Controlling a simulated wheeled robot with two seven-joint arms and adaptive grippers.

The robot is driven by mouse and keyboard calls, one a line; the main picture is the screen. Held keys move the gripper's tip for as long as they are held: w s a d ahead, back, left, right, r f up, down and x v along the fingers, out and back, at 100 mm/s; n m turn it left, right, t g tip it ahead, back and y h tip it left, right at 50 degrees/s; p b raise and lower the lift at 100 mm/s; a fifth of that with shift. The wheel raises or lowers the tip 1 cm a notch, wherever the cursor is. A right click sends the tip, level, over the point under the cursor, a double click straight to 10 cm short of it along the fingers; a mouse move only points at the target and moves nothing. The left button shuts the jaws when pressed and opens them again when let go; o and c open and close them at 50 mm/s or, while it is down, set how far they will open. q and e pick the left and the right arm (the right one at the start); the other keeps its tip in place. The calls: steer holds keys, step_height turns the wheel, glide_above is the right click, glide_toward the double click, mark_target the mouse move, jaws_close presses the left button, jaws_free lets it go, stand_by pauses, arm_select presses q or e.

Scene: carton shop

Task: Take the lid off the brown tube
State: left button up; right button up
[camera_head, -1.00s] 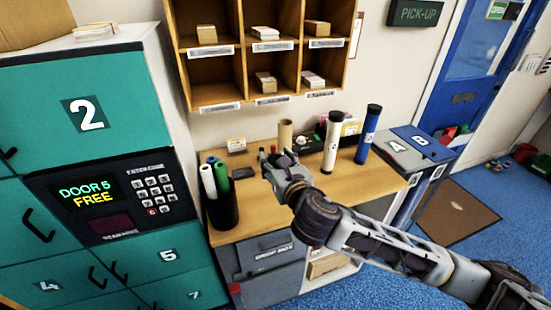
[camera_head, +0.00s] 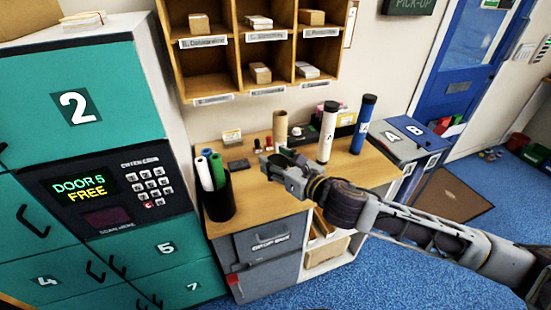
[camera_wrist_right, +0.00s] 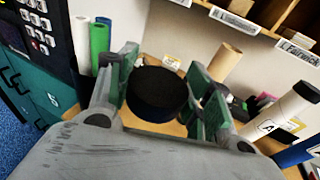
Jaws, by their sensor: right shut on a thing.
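The brown tube (camera_head: 280,127) stands upright at the back of the desk, its top bare and without a lid. It also shows in the right wrist view (camera_wrist_right: 226,62), behind and to the right of the fingers. My right gripper (camera_head: 263,155) is apart from the tube, in front of it and to its left. In the right wrist view my right gripper (camera_wrist_right: 158,98) is shut on a round black lid (camera_wrist_right: 156,92), held between its green-grey finger pads. In the head view the lid is hard to make out. My left gripper is not in view.
A white tube (camera_head: 326,138) and a blue tube (camera_head: 363,125), both with black tops, stand right of the brown tube. A black bin (camera_head: 220,200) of rolls stands at the desk's left. Bare desk top (camera_head: 250,205) lies in front.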

steer(key=n+g+y, duration=0.1)
steer(key=d+f+n+g+y, duration=0.1)
steer(key=f+n+g+y, duration=0.1)
steer(key=g, duration=0.1)
steer(key=shift+s+d+f+n+y, duration=0.15)
steer(key=shift+s+f+n+y, duration=0.15)
steer(key=shift+n, duration=0.1)
steer(key=shift+s+f, duration=0.1)
stand_by(0.3)
steer(key=shift+s+d+f+n+g+y, duration=0.1)
steer(key=shift+d+f+n+g+y, duration=0.1)
steer(key=shift+f+n+g+y, duration=0.3)
steer(key=shift+d+f+n+g+y, duration=0.1)
steer(key=shift+d+n+g+y, duration=0.1)
steer(key=shift+n+g, duration=0.45)
steer(key=shift+s+d+f+n+g+y, duration=0.15)
steer(key=shift+d+f+n+g+y, duration=0.1)
steer(key=shift+f+n+g, duration=0.5)
steer(key=shift+s+d+f+n+g+y, duration=0.15)
steer(key=shift+n+g+y, duration=0.25)
steer(key=shift+g, duration=0.7)
steer(key=shift+s+d+f+n+g+y, duration=0.2)
steer(key=shift+f+n+g, duration=0.25)
steer(key=shift+n+g, duration=0.35)
